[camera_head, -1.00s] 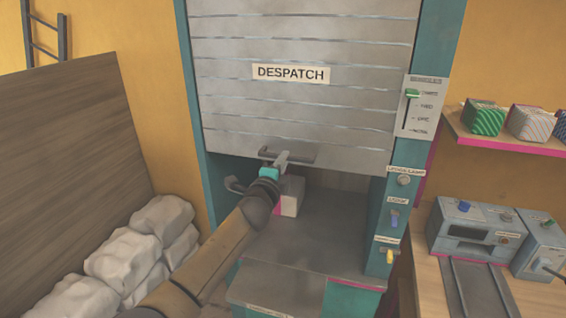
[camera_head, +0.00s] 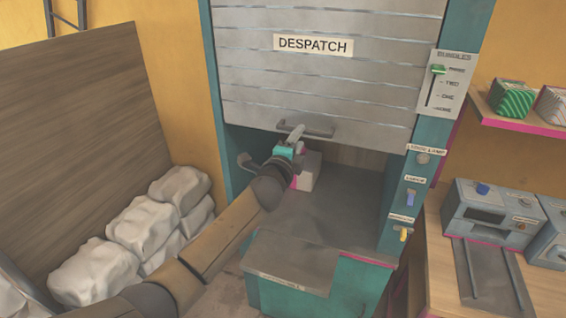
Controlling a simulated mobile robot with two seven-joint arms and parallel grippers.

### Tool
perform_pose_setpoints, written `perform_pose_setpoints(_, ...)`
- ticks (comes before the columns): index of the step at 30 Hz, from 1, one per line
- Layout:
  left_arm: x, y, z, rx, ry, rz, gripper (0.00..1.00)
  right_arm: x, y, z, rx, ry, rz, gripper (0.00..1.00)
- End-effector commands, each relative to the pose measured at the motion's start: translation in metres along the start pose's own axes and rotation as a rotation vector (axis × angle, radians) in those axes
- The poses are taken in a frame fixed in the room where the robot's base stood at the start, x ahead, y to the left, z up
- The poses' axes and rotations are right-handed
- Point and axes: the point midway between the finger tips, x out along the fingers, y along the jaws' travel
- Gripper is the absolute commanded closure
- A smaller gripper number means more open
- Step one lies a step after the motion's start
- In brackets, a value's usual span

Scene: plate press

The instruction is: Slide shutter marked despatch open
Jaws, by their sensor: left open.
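The grey slatted shutter (camera_head: 330,85) with the DESPATCH label (camera_head: 313,45) hangs in a teal frame. Its lower edge is raised, and a dark opening shows beneath it. The shutter's handle (camera_head: 318,131) is a grey bar near that lower edge. My left gripper (camera_head: 294,134) is open at the left part of the handle, with its fingers pointing up to it. I cannot tell whether they touch the bar. My right gripper is not in view.
A pale block with a pink side (camera_head: 309,170) sits on the grey counter (camera_head: 325,215) under the shutter, partly hidden by my arm. A slider panel (camera_head: 447,85) and switches line the right post. White sacks (camera_head: 140,225) lie at left. A grey machine (camera_head: 492,215) stands at right.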

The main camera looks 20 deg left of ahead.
Motion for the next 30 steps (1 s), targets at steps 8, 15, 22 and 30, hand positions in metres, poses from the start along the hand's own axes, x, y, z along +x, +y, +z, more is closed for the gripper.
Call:
perform_pose_setpoints(8, -0.037, 0.001, 0.000, 0.001, 0.001, 0.001, 0.54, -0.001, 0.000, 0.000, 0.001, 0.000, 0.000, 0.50)
perform_pose_setpoints(15, -0.070, 0.001, 0.000, 0.001, 0.001, 0.001, 0.54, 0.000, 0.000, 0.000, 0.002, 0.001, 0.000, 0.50)
perform_pose_setpoints(22, -0.102, 0.001, 0.000, 0.000, 0.001, 0.001, 0.54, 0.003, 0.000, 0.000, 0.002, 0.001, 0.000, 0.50)
perform_pose_setpoints(30, -0.125, 0.001, 0.000, 0.001, 0.000, 0.001, 0.54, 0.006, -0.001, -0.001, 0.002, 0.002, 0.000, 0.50)
